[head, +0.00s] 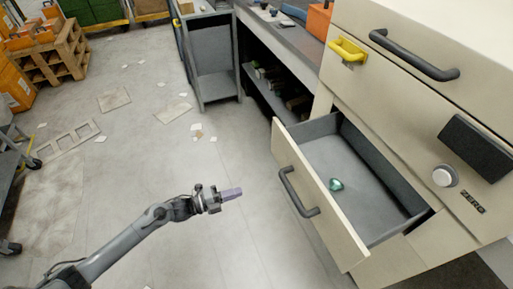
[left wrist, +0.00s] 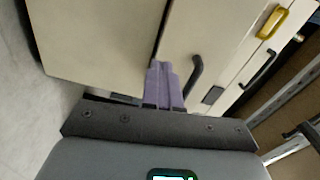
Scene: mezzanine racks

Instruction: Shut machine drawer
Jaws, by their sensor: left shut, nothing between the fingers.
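The machine drawer (head: 318,222) of the beige machine (head: 400,95) stands open in the head view. It has a dark curved handle (head: 296,193) on its front and a small green object (head: 336,184) lying inside. My left gripper (head: 231,194) is shut and empty, to the left of the drawer front and apart from the handle. In the left wrist view its purple fingers (left wrist: 164,85) are together, with beige panels and a dark handle (left wrist: 195,78) beyond them. My right gripper is not in view.
A workbench with shelves (head: 285,45) stands behind. Flat debris and a pallet-like frame (head: 66,139) lie on the floor at left.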

